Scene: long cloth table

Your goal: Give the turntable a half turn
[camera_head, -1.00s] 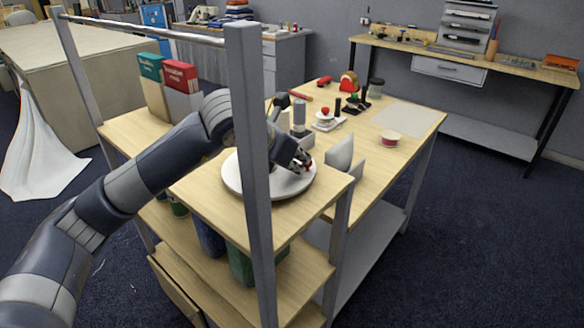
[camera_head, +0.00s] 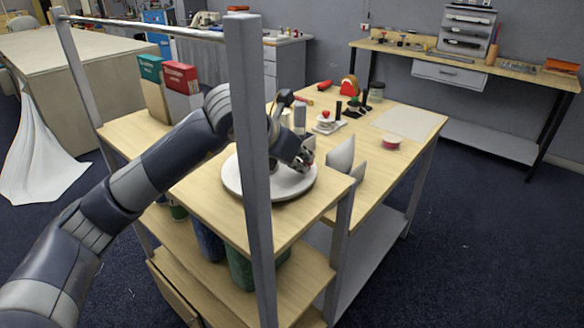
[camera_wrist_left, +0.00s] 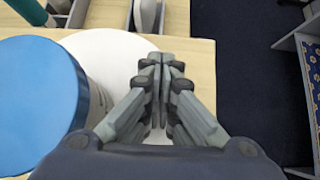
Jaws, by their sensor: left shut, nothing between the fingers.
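The turntable is a round white disc (camera_head: 240,188) on the near wooden shelf top, partly hidden by my arm and a metal post. My left gripper (camera_head: 306,165) is over its right side in the head view. In the left wrist view, the gripper (camera_wrist_left: 160,62) is shut, with its fingers together and empty above the white disc (camera_wrist_left: 105,48) near its right edge. A large blue round-topped object (camera_wrist_left: 38,95) covers the disc's left part there. A small red spot shows at the fingertips in the head view; I cannot tell what it is. My right gripper is not in view.
A grey metal post (camera_head: 252,160) stands in front of the turntable. Green and red boxes (camera_head: 180,80) stand at the shelf's back left. Grey upright plates (camera_head: 341,158) stand to the right of the disc.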

